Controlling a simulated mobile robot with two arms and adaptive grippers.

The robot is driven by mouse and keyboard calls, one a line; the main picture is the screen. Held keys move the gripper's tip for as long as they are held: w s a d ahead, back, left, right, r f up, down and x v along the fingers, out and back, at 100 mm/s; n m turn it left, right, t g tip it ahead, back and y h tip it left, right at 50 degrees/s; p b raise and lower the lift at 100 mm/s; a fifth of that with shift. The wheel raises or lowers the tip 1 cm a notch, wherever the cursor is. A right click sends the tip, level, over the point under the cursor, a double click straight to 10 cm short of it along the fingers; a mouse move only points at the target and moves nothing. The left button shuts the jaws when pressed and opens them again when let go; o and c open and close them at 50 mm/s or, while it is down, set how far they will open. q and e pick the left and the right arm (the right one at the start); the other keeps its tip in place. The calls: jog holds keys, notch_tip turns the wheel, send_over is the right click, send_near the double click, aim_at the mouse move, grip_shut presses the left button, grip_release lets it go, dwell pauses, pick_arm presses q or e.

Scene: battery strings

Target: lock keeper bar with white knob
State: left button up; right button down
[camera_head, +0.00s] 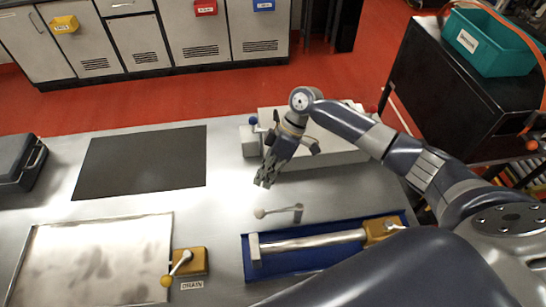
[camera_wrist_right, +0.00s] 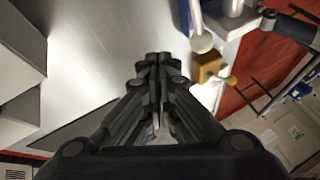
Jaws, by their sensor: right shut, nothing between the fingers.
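A short grey bar with a white knob (camera_head: 260,213) at its left end lies just behind the blue tray in the head view. Its right end meets a small upright post (camera_head: 298,210). A white knob on a bar also shows in the right wrist view (camera_wrist_right: 201,43), right of the fingertips. My right gripper (camera_head: 264,181) is shut and empty, pointing down behind the white knob and apart from it. Its closed fingers (camera_wrist_right: 158,58) fill the middle of the wrist view. My left gripper is not in view.
A blue tray (camera_head: 248,276) holds a silver cylinder (camera_head: 312,241) and a yellow block (camera_head: 380,230). A pale box (camera_head: 340,150) stands behind my right gripper. A yellow-knobbed drain lever (camera_head: 181,262) is at front left, beside a metal tray (camera_head: 168,232). A dark mat (camera_head: 140,163) lies left.

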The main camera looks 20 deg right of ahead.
jog(key=s+a, duration=0.1)
jog(key=s+f+p, duration=0.1)
jog(key=s+a+p, duration=0.1)
jog(key=shift+s+a+f, duration=0.2)
jog(key=shift+a+f, duration=0.05)
jog(key=shift+a, duration=0.05)
dwell(0.3)
